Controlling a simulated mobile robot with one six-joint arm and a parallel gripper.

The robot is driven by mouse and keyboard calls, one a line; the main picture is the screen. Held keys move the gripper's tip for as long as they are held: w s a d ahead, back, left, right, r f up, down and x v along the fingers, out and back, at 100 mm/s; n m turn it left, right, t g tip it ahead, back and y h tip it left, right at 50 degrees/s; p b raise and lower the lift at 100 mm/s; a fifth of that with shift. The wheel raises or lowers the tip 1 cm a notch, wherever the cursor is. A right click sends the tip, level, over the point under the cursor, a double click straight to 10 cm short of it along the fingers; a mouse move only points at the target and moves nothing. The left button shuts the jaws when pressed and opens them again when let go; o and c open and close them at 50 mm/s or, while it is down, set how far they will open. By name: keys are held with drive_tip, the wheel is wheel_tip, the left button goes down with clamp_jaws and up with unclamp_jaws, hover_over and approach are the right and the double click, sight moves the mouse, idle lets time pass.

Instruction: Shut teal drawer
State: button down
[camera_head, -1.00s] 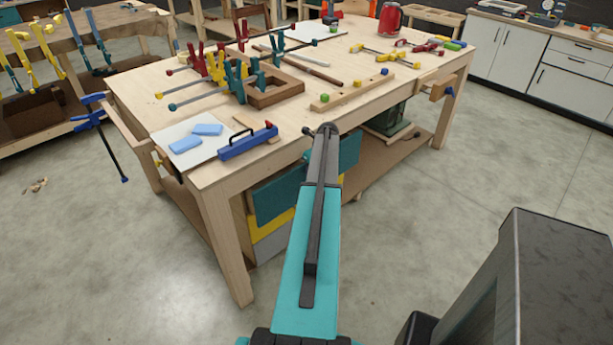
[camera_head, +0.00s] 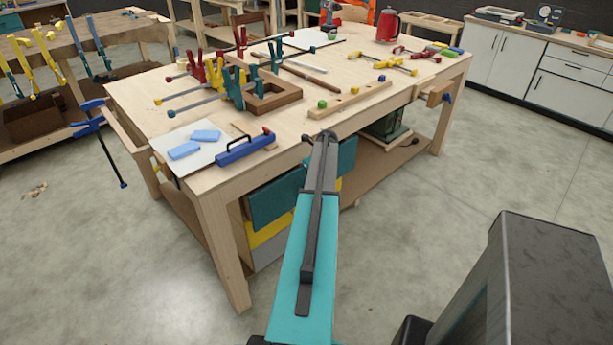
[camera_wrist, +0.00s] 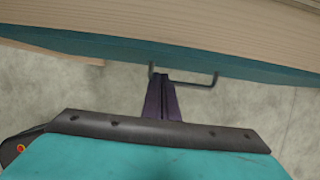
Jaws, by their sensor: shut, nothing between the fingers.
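The teal drawer (camera_head: 275,203) is under the workbench, above a yellow drawer. Its front stands out from the yellow one, so it looks partly open. My arm crosses in front of it in the head view and hides its middle. In the wrist view the drawer front (camera_wrist: 120,46) is a narrow teal band along the wooden bench edge, with a dark bar handle (camera_wrist: 202,84). My gripper (camera_wrist: 162,77) is shut and empty, its fingertips at the left part of the handle. I cannot tell whether they touch it. The fingertips are hidden in the head view.
Below the teal front are a yellow drawer (camera_head: 270,233) and a grey one (camera_head: 268,252). A clamp (camera_head: 105,140) hangs at the bench's left end. The floor in front is clear.

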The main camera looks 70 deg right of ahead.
drive_tip(key=s+b+v, duration=0.1)
drive_tip(key=b+v, duration=0.1)
drive_tip(key=v, duration=0.9)
drive_tip(key=shift+s+a+f, duration=0.3)
drive_tip(key=shift+s+f, duration=0.1)
drive_tip(key=shift+f, duration=0.05)
